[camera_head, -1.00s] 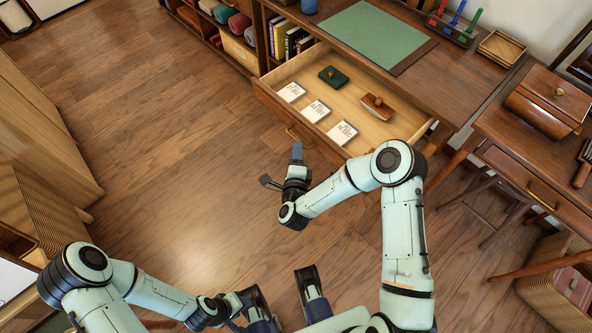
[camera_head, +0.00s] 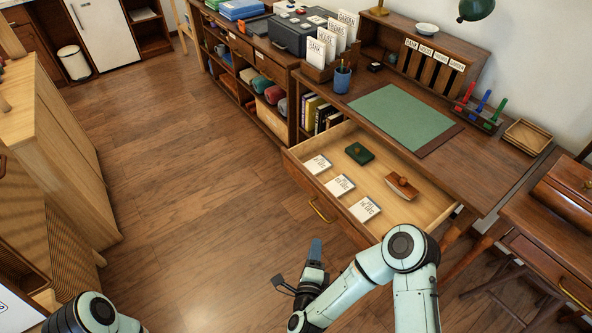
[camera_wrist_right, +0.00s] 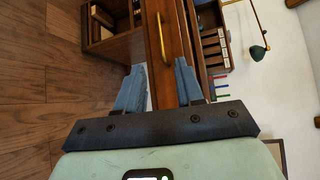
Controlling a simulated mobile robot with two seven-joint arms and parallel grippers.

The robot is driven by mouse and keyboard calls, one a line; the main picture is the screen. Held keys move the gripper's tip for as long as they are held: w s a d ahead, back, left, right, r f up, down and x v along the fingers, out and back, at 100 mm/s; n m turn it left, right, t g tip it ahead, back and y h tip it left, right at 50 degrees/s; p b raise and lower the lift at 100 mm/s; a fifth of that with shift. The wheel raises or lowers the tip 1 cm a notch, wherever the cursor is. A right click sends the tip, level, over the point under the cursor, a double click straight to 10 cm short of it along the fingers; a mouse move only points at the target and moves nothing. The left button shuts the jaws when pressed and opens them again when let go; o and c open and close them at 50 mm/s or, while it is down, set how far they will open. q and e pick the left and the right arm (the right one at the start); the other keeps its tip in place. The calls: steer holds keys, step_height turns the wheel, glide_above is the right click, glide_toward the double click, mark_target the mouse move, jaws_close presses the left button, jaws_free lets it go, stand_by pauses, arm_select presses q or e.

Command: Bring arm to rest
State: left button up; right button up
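My right arm comes up from the bottom right in the head view. Its gripper (camera_head: 315,252) hangs over the floor in front of the open desk drawer (camera_head: 310,180), clear of the drawer's front. In the right wrist view the two blue fingers of the right gripper (camera_wrist_right: 158,88) stand apart with nothing between them. Beyond them are the wooden drawer front and its brass handle (camera_wrist_right: 161,35). My left arm shows only as a shoulder joint at the bottom left of the head view; its gripper is out of the picture.
The drawer holds several white cards (camera_head: 340,187), a green-based stamp (camera_head: 359,153) and a brown wooden blotter (camera_head: 401,186). The desk (camera_head: 470,160) stands behind it, with a side table (camera_head: 520,215) at right. Open wooden floor (camera_head: 190,200) lies left, bounded by a wooden cabinet (camera_head: 70,150).

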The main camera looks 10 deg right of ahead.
steer(key=s+a+f+n+g+y, duration=0.3)
steer(key=s+f+n+g+y, duration=0.7)
steer(key=s+f+n, duration=0.85)
steer(key=s+d+n+g+p, duration=0.1)
steer(key=s+n+g+p, duration=0.1)
steer(key=s+g, duration=0.45)
arm_select(q)
step_height(320, 180, up, 13)
steer(key=p, duration=1.1)
steer(key=shift+w+f+g, duration=0.15)
steer(key=shift+w+g, duration=0.15)
steer(key=shift+w, duration=0.05)
arm_select(e)
step_height(320, 180, up, 10)
steer(key=shift+r, duration=0.2)
arm_select(q)
steer(key=shift+s+f, duration=0.1)
steer(key=shift+s, duration=0.05)
arm_select(e)
steer(key=shift+s+a+f+m+t, duration=0.1)
steer(key=shift+s+m+t, duration=0.1)
steer(key=shift+m+t, duration=0.05)
